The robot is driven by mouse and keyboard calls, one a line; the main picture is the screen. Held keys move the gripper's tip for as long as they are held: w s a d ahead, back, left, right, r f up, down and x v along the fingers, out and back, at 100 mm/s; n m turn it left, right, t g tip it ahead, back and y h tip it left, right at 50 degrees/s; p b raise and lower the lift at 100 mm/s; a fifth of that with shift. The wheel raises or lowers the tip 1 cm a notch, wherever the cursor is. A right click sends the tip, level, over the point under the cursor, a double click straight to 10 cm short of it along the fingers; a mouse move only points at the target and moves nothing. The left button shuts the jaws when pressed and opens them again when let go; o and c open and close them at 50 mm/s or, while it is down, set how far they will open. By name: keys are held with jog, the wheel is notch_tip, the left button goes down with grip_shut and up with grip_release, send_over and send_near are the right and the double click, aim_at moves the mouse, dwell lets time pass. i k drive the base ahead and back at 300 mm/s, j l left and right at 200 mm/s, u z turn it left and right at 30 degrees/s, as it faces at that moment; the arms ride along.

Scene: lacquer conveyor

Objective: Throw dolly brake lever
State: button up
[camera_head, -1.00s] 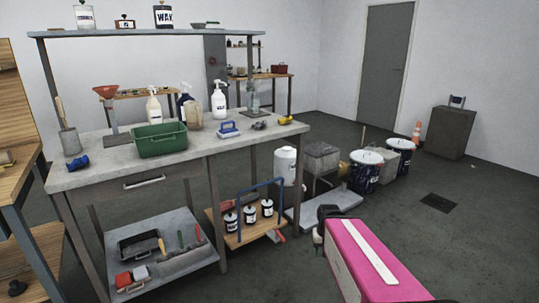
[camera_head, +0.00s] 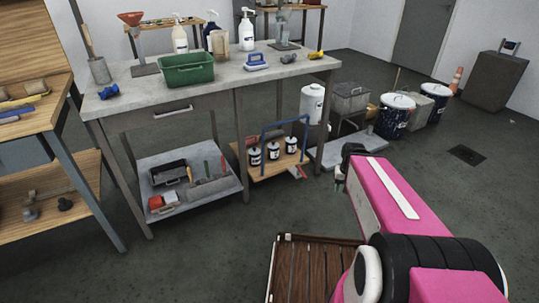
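A low wooden dolly (camera_head: 252,177) with a blue tube handle (camera_head: 264,150) stands on the floor under the right part of the workbench. Several black-and-white cans (camera_head: 272,151) stand on its deck. A small red part (camera_head: 299,172) shows at the dolly's right front edge; I cannot tell for sure that it is the brake lever. My gripper (camera_head: 340,178) is at the far end of my pink arm, right of the dolly in the picture and apart from it. Its fingers are dark and small, so whether they are open or shut is unclear.
The grey workbench (camera_head: 225,82) stands over the dolly, with legs beside it. A lower shelf (camera_head: 160,205) with tools is to the left. A pale slab (camera_head: 350,147) and paint buckets (camera_head: 395,115) are behind my gripper.

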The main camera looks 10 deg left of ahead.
aim_at(299, 170)
jog(key=i+j, duration=0.7)
jog(key=i, duration=0.2)
